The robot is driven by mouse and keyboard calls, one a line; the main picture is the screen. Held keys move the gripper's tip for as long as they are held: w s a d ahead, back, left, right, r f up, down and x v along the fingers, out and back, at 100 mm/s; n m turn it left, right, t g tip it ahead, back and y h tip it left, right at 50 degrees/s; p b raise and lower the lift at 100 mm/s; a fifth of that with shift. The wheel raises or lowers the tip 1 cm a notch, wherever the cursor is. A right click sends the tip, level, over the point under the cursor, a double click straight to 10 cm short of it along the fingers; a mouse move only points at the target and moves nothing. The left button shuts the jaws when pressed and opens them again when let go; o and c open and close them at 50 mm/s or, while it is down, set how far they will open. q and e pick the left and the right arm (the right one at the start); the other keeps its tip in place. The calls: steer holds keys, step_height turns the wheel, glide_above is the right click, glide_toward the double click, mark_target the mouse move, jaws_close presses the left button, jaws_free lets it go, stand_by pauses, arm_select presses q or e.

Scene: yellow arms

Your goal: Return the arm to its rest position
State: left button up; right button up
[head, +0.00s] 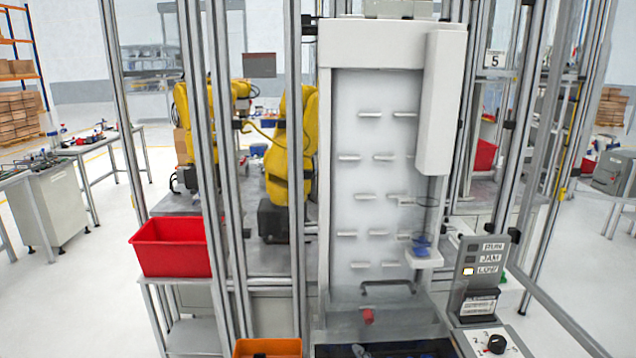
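Neither of my grippers shows in the head view, and no part of my arms can be made out for sure. A tall white machine panel (345,215) with rows of small pegs stands straight ahead. A small blue item (422,241) sits at a little white ledge (425,260) on its lower right. A dark handle (388,284) and a red knob (368,316) are below the pegs.
A control box (478,272) with RUN, JAM and LOW labels stands right of the panel, with a black dial (497,343) below. A red bin (172,247) is at left, an orange bin (267,348) at bottom. Yellow arms (292,150) stand behind metal posts.

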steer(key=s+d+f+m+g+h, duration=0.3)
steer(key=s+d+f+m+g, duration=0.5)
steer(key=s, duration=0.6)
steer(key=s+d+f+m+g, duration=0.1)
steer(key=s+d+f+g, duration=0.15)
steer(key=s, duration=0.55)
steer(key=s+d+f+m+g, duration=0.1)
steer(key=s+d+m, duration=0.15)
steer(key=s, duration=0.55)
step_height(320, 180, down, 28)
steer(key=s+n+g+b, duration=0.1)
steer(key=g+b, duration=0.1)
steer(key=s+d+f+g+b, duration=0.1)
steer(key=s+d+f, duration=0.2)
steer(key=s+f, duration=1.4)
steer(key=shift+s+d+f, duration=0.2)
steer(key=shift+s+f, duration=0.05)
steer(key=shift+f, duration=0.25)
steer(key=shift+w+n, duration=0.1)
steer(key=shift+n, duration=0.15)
